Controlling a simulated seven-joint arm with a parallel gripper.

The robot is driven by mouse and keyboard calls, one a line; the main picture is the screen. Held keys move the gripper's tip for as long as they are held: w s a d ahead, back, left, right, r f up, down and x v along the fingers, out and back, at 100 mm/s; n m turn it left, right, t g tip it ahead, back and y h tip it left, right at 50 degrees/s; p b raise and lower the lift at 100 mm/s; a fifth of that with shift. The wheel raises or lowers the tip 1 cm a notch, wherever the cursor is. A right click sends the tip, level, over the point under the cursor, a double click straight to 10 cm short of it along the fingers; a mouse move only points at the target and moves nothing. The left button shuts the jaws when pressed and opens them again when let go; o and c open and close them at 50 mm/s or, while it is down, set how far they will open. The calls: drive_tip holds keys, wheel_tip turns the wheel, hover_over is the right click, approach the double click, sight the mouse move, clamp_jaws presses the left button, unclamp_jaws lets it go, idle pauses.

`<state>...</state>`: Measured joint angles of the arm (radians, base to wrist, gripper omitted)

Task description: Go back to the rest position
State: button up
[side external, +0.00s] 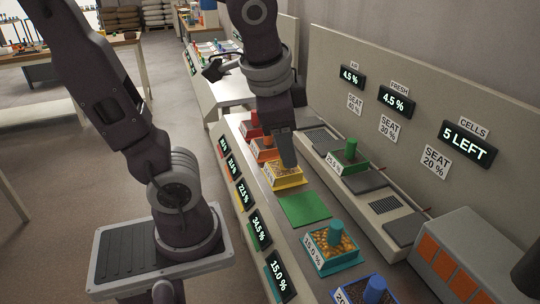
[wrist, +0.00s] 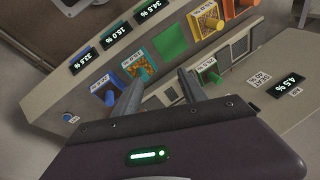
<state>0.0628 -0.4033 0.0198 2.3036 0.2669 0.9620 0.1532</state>
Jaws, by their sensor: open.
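My gripper (side external: 287,160) is pointed down above the front bench, close to the yellow tank (side external: 285,179) with pale contents. How far above it is cannot be told. In the wrist view the two fingers of my gripper (wrist: 160,88) are apart with nothing between them. The green tank (side external: 347,165), with a green knob, sits on the back bench; it also shows in the wrist view (wrist: 208,72). A bare green pad (side external: 305,208) lies between the yellow tank and the teal tank (side external: 335,255).
A blue tank (side external: 370,293) stands at the near end of the row; orange (side external: 263,150) and red (side external: 250,130) tanks stand at the far end. Percentage displays (side external: 243,194) line the front edge. An upright panel (side external: 420,70) with displays rises behind. A grey box (side external: 465,255) stands right.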

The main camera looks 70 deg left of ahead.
drive_tip(key=s+d+n+t+h, duration=0.2)
drive_tip(key=s+d+n, duration=0.1)
drive_tip(key=s+d, duration=0.1)
drive_tip(key=shift+s+d+r+n, duration=0.2)
drive_tip(key=shift+s+d+n, duration=0.1)
drive_tip(key=shift+s, duration=0.15)
